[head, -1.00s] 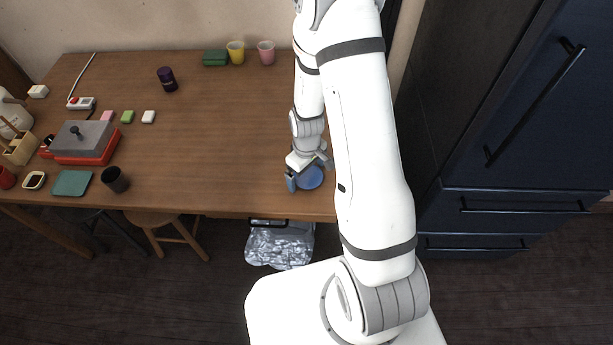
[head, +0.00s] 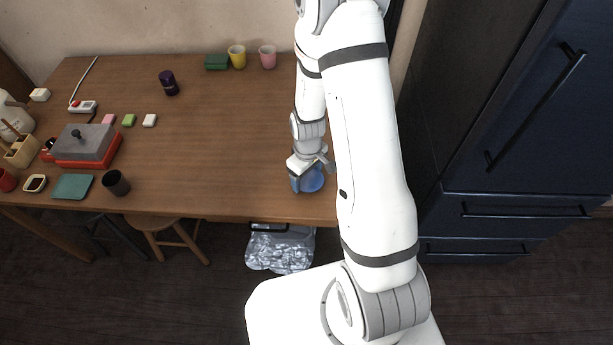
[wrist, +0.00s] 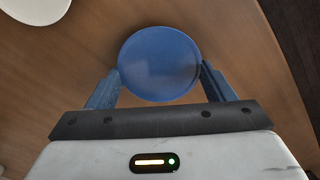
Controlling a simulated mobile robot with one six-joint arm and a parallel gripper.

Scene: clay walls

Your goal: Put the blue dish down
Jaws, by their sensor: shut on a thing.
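The blue dish (head: 313,181) is round and is at the front right part of the wooden table (head: 220,150), near its front edge. In the wrist view the dish (wrist: 160,60) sits between the two blue fingers of my gripper (wrist: 160,80), which press on its left and right sides. My gripper (head: 309,178) is shut on the dish. In the head view my arm's wrist hides part of it. I cannot tell whether the dish touches the table or is slightly above it.
A purple cup (head: 169,83), yellow cup (head: 237,56) and pink cup (head: 268,57) are farther back. Dark cabinets (head: 530,120) stand right.

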